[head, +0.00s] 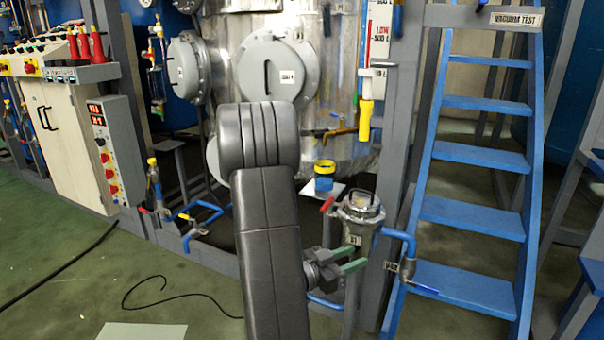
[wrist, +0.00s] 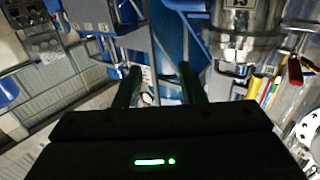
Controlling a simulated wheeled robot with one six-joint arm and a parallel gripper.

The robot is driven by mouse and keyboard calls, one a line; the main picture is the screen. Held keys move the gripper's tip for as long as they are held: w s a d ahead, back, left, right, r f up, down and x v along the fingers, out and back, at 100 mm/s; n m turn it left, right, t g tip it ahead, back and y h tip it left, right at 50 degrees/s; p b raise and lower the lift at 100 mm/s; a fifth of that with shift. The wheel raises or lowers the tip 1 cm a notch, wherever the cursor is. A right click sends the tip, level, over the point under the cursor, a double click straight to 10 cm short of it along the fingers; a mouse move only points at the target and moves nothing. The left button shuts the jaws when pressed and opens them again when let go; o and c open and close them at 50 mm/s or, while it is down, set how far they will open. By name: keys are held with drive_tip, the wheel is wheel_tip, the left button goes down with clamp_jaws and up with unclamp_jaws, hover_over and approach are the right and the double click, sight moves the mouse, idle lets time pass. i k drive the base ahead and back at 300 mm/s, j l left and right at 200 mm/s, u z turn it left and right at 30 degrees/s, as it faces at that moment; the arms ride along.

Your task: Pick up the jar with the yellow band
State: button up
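The jar with the yellow band (head: 324,176) is a small blue container with yellow around its upper part. My gripper (head: 357,254) is lower and to the right of the jar, near a steel canister. Its two green fingers are apart, with nothing visible between them. The fingers also show apart in the wrist view (wrist: 158,78). I cannot make out the jar in the wrist view.
Blue stairs (head: 472,221) rise at right. A control cabinet (head: 62,135) stands at left. A black cable (head: 170,290) lies on the green floor.

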sight(323, 168)
drive_tip(key=i+l+u, duration=0.7)
drive_tip(key=i+l, duration=0.1)
drive_tip(key=i, duration=0.4)
